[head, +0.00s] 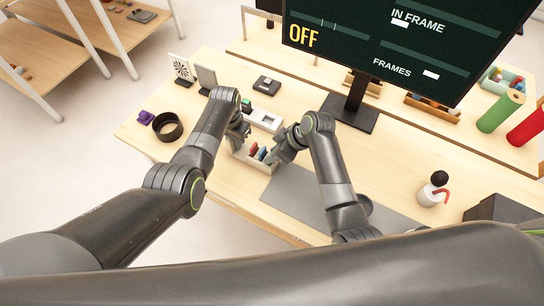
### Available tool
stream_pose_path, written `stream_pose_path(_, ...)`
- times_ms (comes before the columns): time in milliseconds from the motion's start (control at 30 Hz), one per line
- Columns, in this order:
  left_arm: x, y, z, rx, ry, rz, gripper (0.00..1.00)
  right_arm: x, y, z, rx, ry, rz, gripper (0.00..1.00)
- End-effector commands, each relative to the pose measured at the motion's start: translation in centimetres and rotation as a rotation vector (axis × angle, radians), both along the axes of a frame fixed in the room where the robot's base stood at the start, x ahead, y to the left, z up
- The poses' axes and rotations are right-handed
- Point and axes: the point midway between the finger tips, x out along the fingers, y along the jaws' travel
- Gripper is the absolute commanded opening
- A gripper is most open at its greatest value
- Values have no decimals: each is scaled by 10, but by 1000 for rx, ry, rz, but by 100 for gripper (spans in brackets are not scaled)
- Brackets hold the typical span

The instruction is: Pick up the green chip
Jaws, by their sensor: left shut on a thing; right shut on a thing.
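A small white tray (240,154) stands on the table between my two grippers and holds several thin coloured pieces, red, blue and dark green-looking. My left gripper (238,140) is at the tray's left end and my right gripper (281,154) at its right end. Both look shut on the tray's ends, though the fingertips are small and partly hidden. A small green piece (246,103) shows behind my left gripper, by a long white holder (264,119). I cannot tell for certain which green piece is the chip.
A monitor (400,40) on a dark stand (350,112) rises behind. A dark box (266,85) lies behind the holder.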

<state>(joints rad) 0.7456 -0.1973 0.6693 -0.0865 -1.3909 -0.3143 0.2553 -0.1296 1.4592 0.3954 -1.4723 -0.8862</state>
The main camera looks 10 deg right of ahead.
Motion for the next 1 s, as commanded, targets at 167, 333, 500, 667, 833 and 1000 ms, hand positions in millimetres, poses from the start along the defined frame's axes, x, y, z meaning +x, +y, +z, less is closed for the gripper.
stream_pose_path(167, 0, 0, 0, -1, -1, 1, 0, -1, 1, 4, 1, 4, 1, 9)
stream_pose_path(333, 0, 0, 0, -1, -2, 2, 0, 0, 1, 31, 3, -1, 1, 9)
stream_pose_path(500, 0, 0, 0, -1, -1, 1, 0, 0, 1, 67, 2, -3, 1, 9)
stream_pose_path(667, 0, 0, 0, -1, -1, 1, 0, 0, 1, 90, 2, 0, 2, 9)
stream_pose_path(833, 0, 0, 0, -1, -1, 1, 0, -1, 0, 100, 1, 3, 2, 9)
stream_pose_path(1000, 0, 0, 0, -1, -1, 1, 0, -1, 0, 100, 1, 3, 1, 9)
